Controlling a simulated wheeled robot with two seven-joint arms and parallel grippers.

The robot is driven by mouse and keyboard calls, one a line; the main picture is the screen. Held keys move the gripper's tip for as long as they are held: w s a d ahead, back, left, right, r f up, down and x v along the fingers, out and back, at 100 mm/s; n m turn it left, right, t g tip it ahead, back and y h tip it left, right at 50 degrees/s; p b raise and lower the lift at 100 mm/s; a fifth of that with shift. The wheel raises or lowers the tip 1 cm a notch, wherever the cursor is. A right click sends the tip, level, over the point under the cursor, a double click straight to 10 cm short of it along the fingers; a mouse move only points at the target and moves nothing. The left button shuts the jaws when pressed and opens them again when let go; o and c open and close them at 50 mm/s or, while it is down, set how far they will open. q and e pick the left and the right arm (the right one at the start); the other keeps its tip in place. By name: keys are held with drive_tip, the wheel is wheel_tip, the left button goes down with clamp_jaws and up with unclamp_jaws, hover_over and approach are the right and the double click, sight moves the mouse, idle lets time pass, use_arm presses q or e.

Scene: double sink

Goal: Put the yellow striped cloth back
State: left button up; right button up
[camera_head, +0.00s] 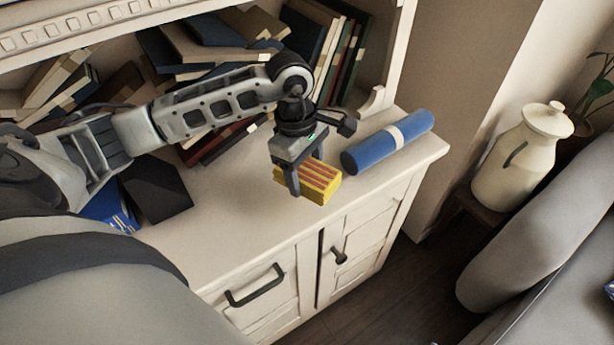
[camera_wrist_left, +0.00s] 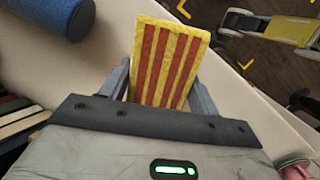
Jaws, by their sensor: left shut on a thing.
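The yellow striped cloth (camera_head: 318,181) is a folded yellow block with red stripes. It is at the right part of the cabinet's white top, near the front edge. My left gripper (camera_head: 305,178) comes down over it and is shut on it. In the left wrist view the cloth (camera_wrist_left: 168,62) stands out between the two fingers (camera_wrist_left: 165,92). I cannot tell whether the cloth touches the cabinet top. My right gripper is not in view.
A blue roll with a pale band (camera_head: 390,143) lies just right of the cloth. Books (camera_head: 210,50) fill the shelf behind. A dark box (camera_head: 155,190) is at the left. The cabinet top (camera_head: 225,215) is clear in front. A cream jar (camera_head: 520,155) stands far right.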

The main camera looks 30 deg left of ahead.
sight(307, 180)
use_arm(q)
drive_tip(key=shift+w+a+f, duration=0.25)
drive_tip(key=shift+w+f, duration=0.25)
drive_tip(key=shift+f, duration=0.1)
wheel_tip(307, 180, down, 3)
drive_tip(key=shift+w+p, duration=0.15)
drive_tip(key=shift+p, duration=0.4)
drive_tip(key=shift+a+f, duration=0.1)
drive_tip(key=shift+f, duration=0.15)
drive_tip(key=shift+f+b, duration=0.25)
drive_tip(key=shift+b, duration=0.05)
drive_tip(key=o, duration=1)
drive_tip(key=shift+r, duration=0.1)
drive_tip(key=shift+r, duration=0.1)
